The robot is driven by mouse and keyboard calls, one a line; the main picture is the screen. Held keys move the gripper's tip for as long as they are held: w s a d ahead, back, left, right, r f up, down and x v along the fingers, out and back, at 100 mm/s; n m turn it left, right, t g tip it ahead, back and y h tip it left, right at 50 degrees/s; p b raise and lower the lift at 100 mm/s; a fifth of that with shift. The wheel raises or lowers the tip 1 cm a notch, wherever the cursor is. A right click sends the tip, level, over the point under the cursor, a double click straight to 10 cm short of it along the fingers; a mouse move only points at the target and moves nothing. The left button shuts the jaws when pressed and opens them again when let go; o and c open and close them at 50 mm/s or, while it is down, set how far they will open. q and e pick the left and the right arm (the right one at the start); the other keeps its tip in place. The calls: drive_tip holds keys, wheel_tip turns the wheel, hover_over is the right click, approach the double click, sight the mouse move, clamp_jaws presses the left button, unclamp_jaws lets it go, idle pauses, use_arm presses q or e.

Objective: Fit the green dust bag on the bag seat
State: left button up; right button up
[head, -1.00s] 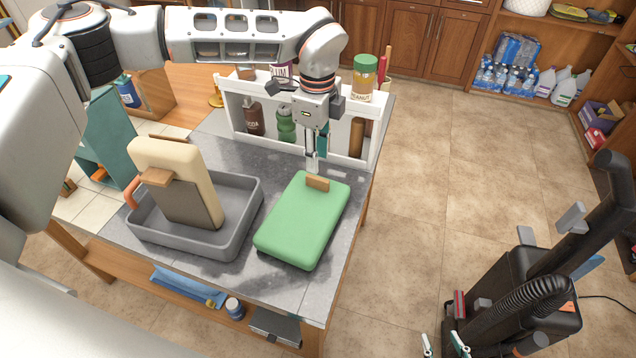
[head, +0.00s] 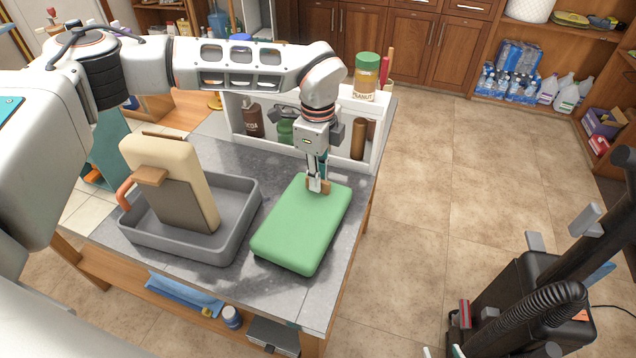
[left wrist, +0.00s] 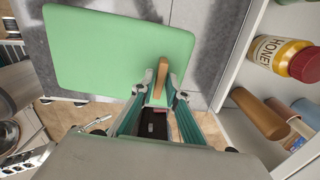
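The green dust bag (head: 302,228) lies flat on the grey worktop, with a tan tab (left wrist: 164,68) at its far edge. My left gripper (head: 318,184) points down at that tab. In the left wrist view its fingers stand apart on either side of the tab, not visibly clamped on it. Two pale tips at the bottom edge of the head view look like my right gripper (head: 442,352), apart with nothing seen between them. A black vacuum cleaner (head: 515,290) stands on the floor at right; I cannot make out the bag seat in it.
A beige bag (head: 180,180) with a tan collar leans upright in a grey tray (head: 245,215) left of the green bag. A white shelf (head: 376,125) with bottles and jars stands behind my left gripper. Open tiled floor (head: 430,190) lies between worktop and vacuum cleaner.

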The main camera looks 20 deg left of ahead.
use_arm(q)
clamp_jaws()
drive_tip(key=shift+r, duration=0.3)
wheel_tip(320, 180, up, 5)
drive_tip(key=p, duration=0.3)
drive_tip(key=shift+r+p, duration=0.15)
drive_tip(key=shift+p, duration=0.15)
drive_tip(key=shift+r, duration=0.2)
drive_tip(key=shift+f, duration=0.15)
